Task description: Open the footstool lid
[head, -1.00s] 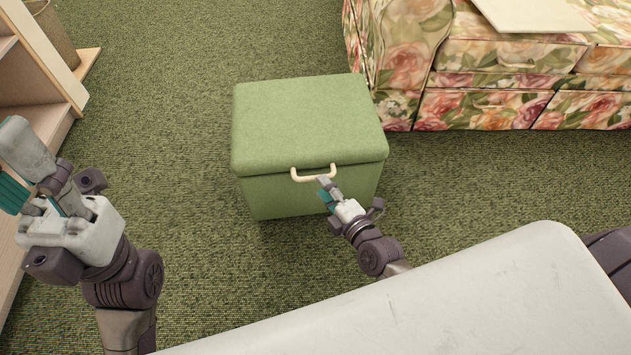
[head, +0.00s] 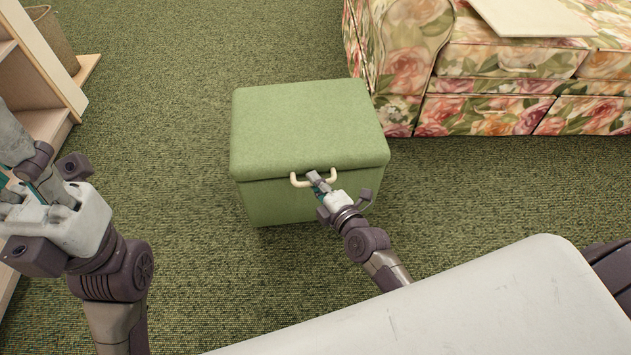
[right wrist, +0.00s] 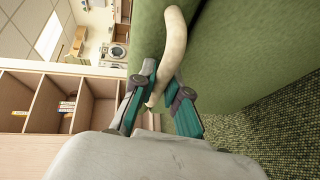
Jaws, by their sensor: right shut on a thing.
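The green footstool (head: 270,205) stands on the carpet in the middle of the head view. Its padded lid (head: 308,125) lies closed on top, with a cream handle (head: 299,181) on the front edge. My right gripper (head: 317,180) is at the handle, shut on it. In the right wrist view the handle (right wrist: 175,45) runs between the two teal-padded fingers (right wrist: 163,98), beside the green fabric. My left gripper (head: 12,165) is at the left edge of the head view, away from the footstool. Its fingertips are partly cut off, so its opening is unclear.
A floral sofa (head: 415,75) stands behind and right of the footstool. A wooden shelf unit (head: 40,70) is at the left, with a woven basket (head: 52,38) behind it. A white surface (head: 470,305) fills the lower right. Carpet around the footstool is clear.

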